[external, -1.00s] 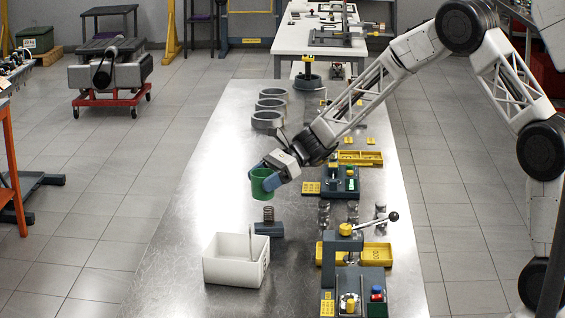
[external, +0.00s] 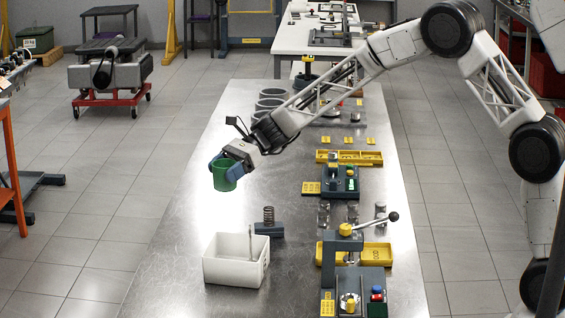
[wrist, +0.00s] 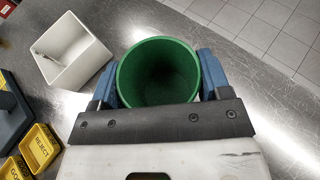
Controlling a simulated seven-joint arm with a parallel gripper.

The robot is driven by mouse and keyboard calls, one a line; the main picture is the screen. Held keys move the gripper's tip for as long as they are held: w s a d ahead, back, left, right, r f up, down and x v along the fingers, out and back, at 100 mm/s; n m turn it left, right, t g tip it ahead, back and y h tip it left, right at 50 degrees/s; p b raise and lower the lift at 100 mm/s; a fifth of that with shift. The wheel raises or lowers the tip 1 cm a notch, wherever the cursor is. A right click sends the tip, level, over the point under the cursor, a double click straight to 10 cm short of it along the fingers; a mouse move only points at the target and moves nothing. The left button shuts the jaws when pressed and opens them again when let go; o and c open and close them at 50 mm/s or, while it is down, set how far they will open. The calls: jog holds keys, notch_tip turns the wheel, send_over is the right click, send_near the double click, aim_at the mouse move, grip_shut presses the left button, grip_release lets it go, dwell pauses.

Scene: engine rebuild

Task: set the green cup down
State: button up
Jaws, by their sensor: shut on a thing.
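The green cup (external: 223,173) is held by my gripper (external: 232,166) over the left side of the metal bench, behind the white box in the external view. In the wrist view the green cup (wrist: 158,74) shows its open mouth, and its inside looks empty. The blue fingers of my gripper (wrist: 158,80) press on its two sides. The cup looks close to upright, perhaps slightly tilted. It appears to be above the bench top; its exact height cannot be told.
A white box (external: 222,270) with a tool standing in it is nearer the camera. A spring on a dark block (external: 268,228) stands beside it. Yellow trays (external: 372,158) and fixtures line the right side. The bench's left part (external: 205,215) is bare.

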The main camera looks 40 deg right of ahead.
aim_at(226, 191)
jog(key=shift+f, duration=0.15)
jog(key=shift+f, duration=3)
jog(key=shift+f, duration=1.85)
jog(key=shift+f, duration=0.15)
jog(key=o, duration=0.9)
jog(key=v, duration=1.2)
jog(key=shift+d, duration=0.1)
